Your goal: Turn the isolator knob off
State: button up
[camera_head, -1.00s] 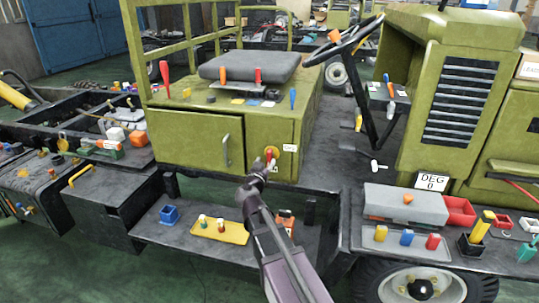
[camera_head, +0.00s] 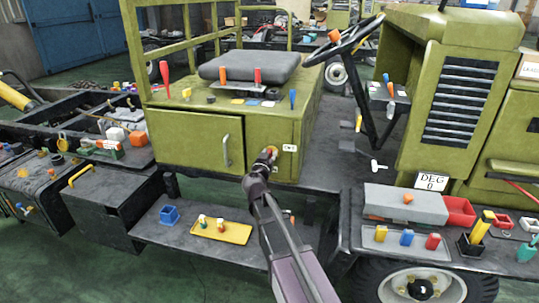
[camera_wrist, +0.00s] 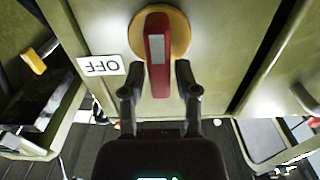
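The isolator knob (camera_wrist: 158,60) is a red handle with a pale stripe on a round yellow plate (camera_wrist: 180,33). In the wrist view its handle runs nearly upright in the picture. An upside-down OFF label (camera_wrist: 101,66) is to the left of the plate; a small white label shows beside the knob in the head view (camera_head: 289,148). My gripper (camera_wrist: 160,72) is open, with one finger on each side of the handle's lower part and narrow gaps visible. In the head view my gripper (camera_head: 265,158) covers most of the knob.
The knob is on the green seat box (camera_head: 195,138), right of a door handle (camera_head: 226,150). A grey toolbox (camera_head: 390,203) sits on the right ledge.

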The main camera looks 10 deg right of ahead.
grip_shut()
jog(key=shift+n, duration=0.4)
jog(key=n, duration=0.3)
jog(key=shift+w+a, duration=0.15)
jog(key=shift+a, duration=0.15)
jog(key=n, duration=0.4)
jog(key=f+n+b, duration=0.1)
jog(key=n, duration=0.4)
jog(key=a+n+b, duration=0.1)
jog(key=n, duration=0.4)
jog(key=shift+w+f, duration=0.25)
jog(key=shift+f, duration=0.15)
